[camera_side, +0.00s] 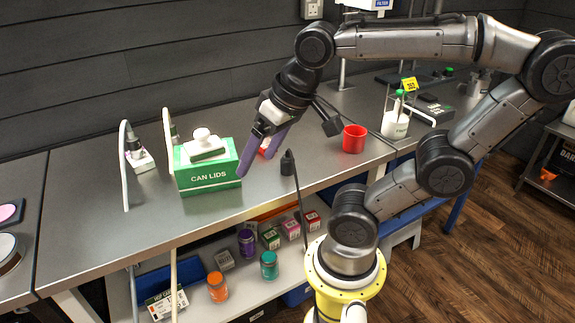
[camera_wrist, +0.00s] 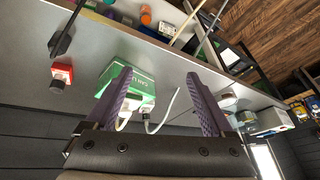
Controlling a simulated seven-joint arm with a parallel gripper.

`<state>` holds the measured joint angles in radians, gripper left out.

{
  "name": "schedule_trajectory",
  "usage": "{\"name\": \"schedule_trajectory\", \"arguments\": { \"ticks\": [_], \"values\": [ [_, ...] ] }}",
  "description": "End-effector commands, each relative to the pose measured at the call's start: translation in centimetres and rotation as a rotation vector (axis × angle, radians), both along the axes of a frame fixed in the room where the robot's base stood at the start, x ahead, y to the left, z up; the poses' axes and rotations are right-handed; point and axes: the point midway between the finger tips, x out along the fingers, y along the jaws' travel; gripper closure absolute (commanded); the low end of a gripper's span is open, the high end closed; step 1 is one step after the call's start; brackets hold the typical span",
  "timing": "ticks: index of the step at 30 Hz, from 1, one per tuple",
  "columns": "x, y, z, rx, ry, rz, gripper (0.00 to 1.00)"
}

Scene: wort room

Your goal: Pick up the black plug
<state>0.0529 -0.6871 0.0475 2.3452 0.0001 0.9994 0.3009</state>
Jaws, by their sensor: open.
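The black plug (camera_side: 288,164) stands near the front edge of the metal bench, with its dark cable running down over the edge. In the wrist view the black plug (camera_wrist: 59,44) is at the upper left, outside the fingers. My gripper (camera_side: 254,164) has purple fingers and is open and empty, above the bench to the left of the plug in the side view. In the wrist view my gripper (camera_wrist: 158,75) has its fingers wide apart, with the green box behind them.
A green CAN LIDS box (camera_side: 208,179) stands left of my gripper. A red block with a dark top (camera_wrist: 62,74) sits near the plug, mostly hidden in the side view. White cables (camera_side: 124,165) rise at the left. A red cup (camera_side: 354,139) stands right of the plug.

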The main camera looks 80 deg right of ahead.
Motion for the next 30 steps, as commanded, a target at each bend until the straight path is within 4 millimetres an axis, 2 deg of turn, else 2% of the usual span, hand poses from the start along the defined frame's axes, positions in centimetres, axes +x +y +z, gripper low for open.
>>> {"name": "schedule_trajectory", "arguments": {
  "ticks": [5,8,12,15,18,21,24,30],
  "values": [
    [2.6,-3.4,1.1,0.071,0.08,-0.299,0.13],
    [3.9,-6.1,1.2,0.109,0.127,-0.475,0.13],
    [5.2,-11.4,0.7,0.169,0.203,-0.758,0.13],
    [5.2,-15.8,-0.4,0.211,0.257,-0.946,0.13],
    [4.3,-19.6,-1.7,0.245,0.302,-1.082,0.13],
    [3.1,-22.4,-3.0,0.271,0.333,-1.171,0.13],
    [1.8,-23.7,-4.0,0.29,0.359,-1.227,0.13],
    [1.0,-24.3,-5.2,0.299,0.364,-1.256,0.13]
  ]
}}
